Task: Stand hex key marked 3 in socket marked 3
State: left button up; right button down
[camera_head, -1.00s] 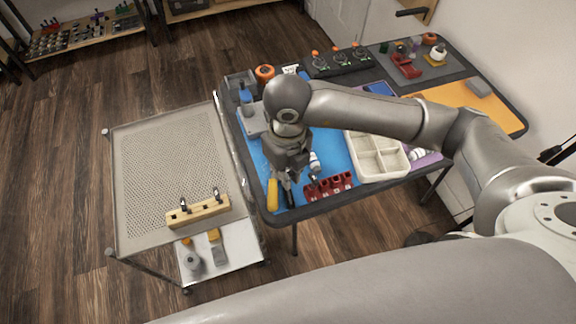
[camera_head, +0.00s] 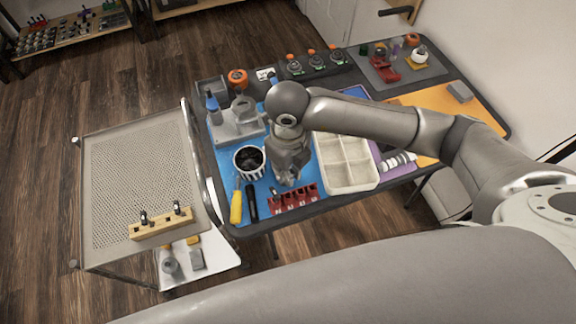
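A wooden block (camera_head: 162,224) on the cart at left holds two short dark upright pieces (camera_head: 144,217) that look like hex keys; their marks are too small to read. A red block (camera_head: 293,199) with several sections and small pale marks lies at the front edge of the table; I cannot read the marks. My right gripper (camera_head: 290,181) points down over the blue mat, just behind the red block. Its fingertips are small and dark, so I cannot tell whether it is open or holds something. My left gripper is out of view.
A cream divided tray (camera_head: 375,180) stands to the right. The perforated cart top (camera_head: 135,185) is mostly clear.

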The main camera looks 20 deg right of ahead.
jog(key=shift+f+b, duration=1.7)
jog(key=shift+f, duration=1.3)
jog(key=shift+f+b, duration=0.1)
jog(key=shift+b, duration=0.35)
jog(key=shift+f, duration=0.15)
jog(key=shift+f+b, duration=0.55)
jog(key=shift+b, duration=0.2)
jog(key=shift+f, duration=0.1)
jog(key=shift+f+b, duration=0.75)
jog(key=shift+b, duration=0.1)
jog(key=shift+f, duration=0.2)
jog(key=shift+f+b, duration=0.2)
jog(key=shift+b, duration=0.3)
